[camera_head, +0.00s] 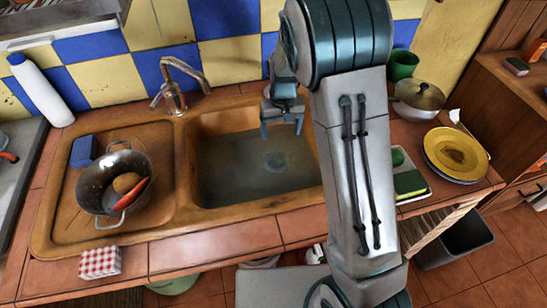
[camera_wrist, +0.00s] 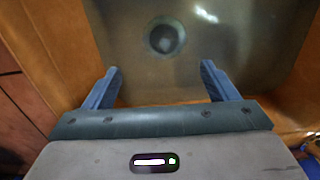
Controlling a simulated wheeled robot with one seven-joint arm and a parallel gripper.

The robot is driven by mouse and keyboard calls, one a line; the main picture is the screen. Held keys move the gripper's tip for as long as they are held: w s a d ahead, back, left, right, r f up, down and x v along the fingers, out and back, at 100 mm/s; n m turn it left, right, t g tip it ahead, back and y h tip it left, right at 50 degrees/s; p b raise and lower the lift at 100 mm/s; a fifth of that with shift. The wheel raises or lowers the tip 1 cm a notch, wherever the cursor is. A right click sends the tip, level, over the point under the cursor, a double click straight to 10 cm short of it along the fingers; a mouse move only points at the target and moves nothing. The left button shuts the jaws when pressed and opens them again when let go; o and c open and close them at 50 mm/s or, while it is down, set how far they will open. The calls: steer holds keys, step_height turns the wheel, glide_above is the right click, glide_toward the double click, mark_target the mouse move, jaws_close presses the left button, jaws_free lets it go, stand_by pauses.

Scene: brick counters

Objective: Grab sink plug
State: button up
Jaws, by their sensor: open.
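The sink basin (camera_head: 225,185) is brown-rimmed with a dull grey-green bottom, possibly under murky water. A dark round fitting (camera_head: 275,161) lies at the middle of the bottom. It also shows in the wrist view (camera_wrist: 165,38) as a dark disc with a lighter ring. I cannot tell whether it is the sink plug or the bare drain. My gripper (camera_head: 282,126) hangs over the back right part of the basin, fingers down. In the wrist view my gripper (camera_wrist: 160,68) has its blue fingers wide apart with nothing between them. The round fitting lies beyond the fingertips.
The brass faucet (camera_head: 172,88) stands behind the sink's left side. A metal colander (camera_head: 114,182) with food and a blue sponge (camera_head: 84,151) sit on the left drainboard. A lidded pot (camera_head: 418,100), yellow plates (camera_head: 456,154) and a green cup (camera_head: 402,65) stand to the right.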

mark_target(276, 158)
steer(key=f, duration=0.5)
steer(key=a+f, duration=0.1)
steer(key=f, duration=0.4)
steer(key=w+f+p, duration=0.1)
steer(key=f, duration=0.4)
steer(key=shift+a+f, duration=0.15)
steer(key=shift+f, duration=0.1)
steer(key=c, duration=1.1)
